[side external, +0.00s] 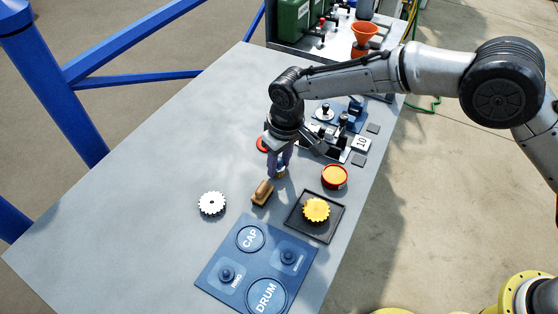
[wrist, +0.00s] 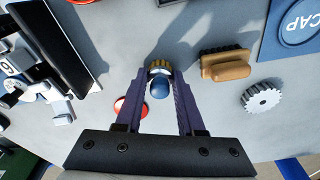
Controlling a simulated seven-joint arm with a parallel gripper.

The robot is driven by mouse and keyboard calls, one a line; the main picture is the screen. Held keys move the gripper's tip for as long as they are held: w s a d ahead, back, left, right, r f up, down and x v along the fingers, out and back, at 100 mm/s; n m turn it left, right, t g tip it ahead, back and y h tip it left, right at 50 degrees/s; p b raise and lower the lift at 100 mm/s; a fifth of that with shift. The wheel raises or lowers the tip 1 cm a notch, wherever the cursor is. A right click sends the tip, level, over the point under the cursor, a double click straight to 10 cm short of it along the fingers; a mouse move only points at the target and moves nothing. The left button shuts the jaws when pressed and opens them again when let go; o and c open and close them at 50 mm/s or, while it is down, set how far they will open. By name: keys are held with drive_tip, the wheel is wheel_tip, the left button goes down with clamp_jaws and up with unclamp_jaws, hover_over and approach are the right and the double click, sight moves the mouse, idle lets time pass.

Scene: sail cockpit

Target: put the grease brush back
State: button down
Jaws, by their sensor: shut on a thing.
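My gripper (side external: 279,165) is above the middle of the grey table, pointing down. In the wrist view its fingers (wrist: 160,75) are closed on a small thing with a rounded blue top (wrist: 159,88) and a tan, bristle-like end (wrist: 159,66). I take this to be the grease brush; it looks upright. My fingers hide part of it, and I cannot tell whether its lower end touches the table. A round red tin of orange-yellow grease (side external: 334,177) stands to the right of my gripper.
A wooden block brush (side external: 262,192) lies close by, near a white gear (side external: 212,203). A black tray (side external: 327,228) holds a yellow gear (side external: 316,210). A blue marked board (side external: 223,293) is in front. A fixture (side external: 342,143) stands behind right; the table's left is clear.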

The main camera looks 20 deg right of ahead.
drive_tip(key=c, duration=0.5)
unclamp_jaws()
drive_tip(key=shift+r, duration=0.1)
drive_tip(key=r, duration=0.4)
drive_tip(key=s+r, duration=0.1)
drive_tip(key=r, duration=0.7)
drive_tip(key=shift+s+d, duration=0.2)
drive_tip(key=shift+d, duration=0.15)
